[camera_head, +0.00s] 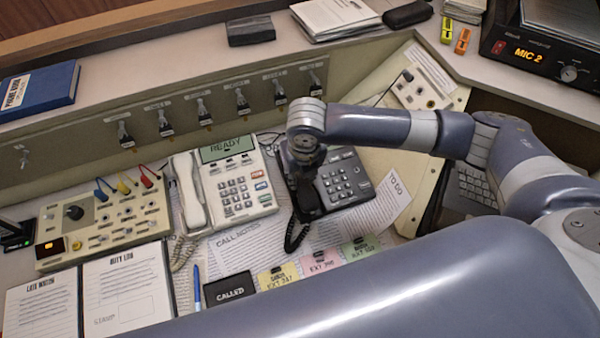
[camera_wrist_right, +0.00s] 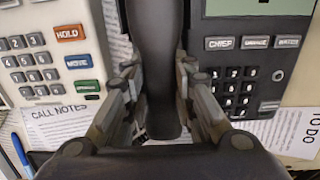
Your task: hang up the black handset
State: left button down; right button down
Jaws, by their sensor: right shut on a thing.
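The black handset (camera_wrist_right: 158,60) runs lengthwise between the fingers of my right gripper (camera_wrist_right: 157,78), which is shut on it. In the head view, my right gripper (camera_head: 304,172) points down over the left side of the black phone (camera_head: 346,184) and hides most of the handset. The black phone's keypad shows right of the handset in the wrist view (camera_wrist_right: 236,90). The cradle is hidden, and I cannot tell whether the handset touches it. My left gripper is not in view.
A white phone (camera_head: 238,184) with its own white handset (camera_head: 188,192) stands close to the left. A switch panel (camera_head: 105,215) is farther left. Papers and coloured cards (camera_head: 322,262) lie in front. A sloped panel with switches (camera_head: 215,105) rises behind.

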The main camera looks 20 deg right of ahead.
jog(key=shift+p, duration=0.45)
jog(key=shift+w+f, duration=0.1)
jog(key=shift+f, duration=0.3)
dwell(0.9)
jog(key=shift+p, duration=0.6)
jog(key=shift+f, duration=0.3)
dwell(0.6)
jog(key=c, duration=1.3)
grip_release()
